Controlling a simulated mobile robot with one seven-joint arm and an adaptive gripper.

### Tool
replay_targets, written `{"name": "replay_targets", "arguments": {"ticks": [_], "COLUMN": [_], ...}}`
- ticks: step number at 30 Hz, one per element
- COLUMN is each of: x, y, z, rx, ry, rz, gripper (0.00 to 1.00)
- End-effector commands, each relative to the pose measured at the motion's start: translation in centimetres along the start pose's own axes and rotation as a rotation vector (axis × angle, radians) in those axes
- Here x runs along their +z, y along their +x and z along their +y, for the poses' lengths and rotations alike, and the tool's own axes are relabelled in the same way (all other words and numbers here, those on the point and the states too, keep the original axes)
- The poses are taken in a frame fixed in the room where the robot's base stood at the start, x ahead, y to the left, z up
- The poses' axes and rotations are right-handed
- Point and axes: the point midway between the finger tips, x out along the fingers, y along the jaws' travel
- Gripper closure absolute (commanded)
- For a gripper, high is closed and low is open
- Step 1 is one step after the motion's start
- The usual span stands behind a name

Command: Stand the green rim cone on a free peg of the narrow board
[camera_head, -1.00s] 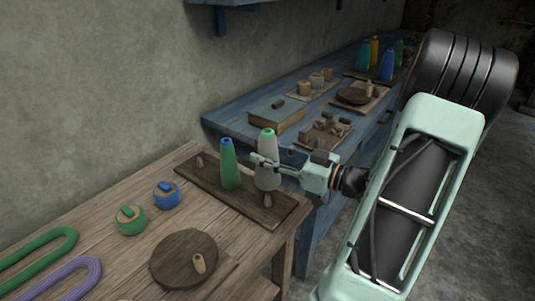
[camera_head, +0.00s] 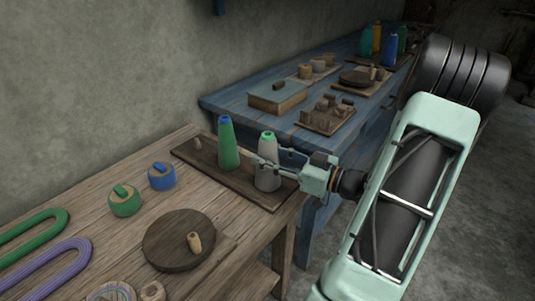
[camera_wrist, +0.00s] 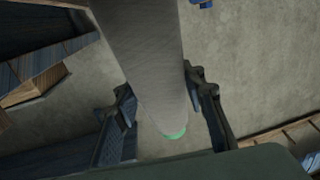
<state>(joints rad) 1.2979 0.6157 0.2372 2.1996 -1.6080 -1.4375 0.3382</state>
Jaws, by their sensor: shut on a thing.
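The green rim cone (camera_head: 267,174), pale grey with a green top rim, stands upright over the right end of the narrow board (camera_head: 238,186). My gripper (camera_head: 270,159) is shut on its upper part from the right. The peg under the cone is hidden; I cannot tell whether its base touches the board. In the wrist view the grey cone (camera_wrist: 145,55) runs between the two fingers (camera_wrist: 158,100), its green rim near the bottom. A bare peg (camera_head: 198,144) stands at the board's left end. A green cone with a blue top (camera_head: 228,146) stands in the middle.
The wooden table (camera_head: 120,240) holds a round dark disc with a peg (camera_head: 172,245), green (camera_head: 125,201) and blue (camera_head: 162,177) spools, and green and purple yarn loops (camera_head: 55,270) on the left. Behind, a blue bench (camera_head: 235,98) carries a box (camera_head: 277,97) and a peg block (camera_head: 327,116).

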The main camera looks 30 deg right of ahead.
Motion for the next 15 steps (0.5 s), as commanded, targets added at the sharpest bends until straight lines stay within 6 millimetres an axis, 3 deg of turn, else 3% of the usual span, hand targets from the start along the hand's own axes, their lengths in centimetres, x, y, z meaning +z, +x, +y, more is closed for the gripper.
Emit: {"name": "replay_targets", "arguments": {"ticks": [4,5,9,15], "x": [-0.09,-0.09,-0.08,-0.06], "y": [0.01,0.01,0.01,0.01], "z": [0.01,0.00,0.00,0.00], "rx": [0.000,0.000,0.000,0.000], "ry": [0.000,0.000,0.000,0.000], "rz": [0.001,0.001,0.001,0.000], "gripper": [0.92,0.59,0.44,0.42]}}
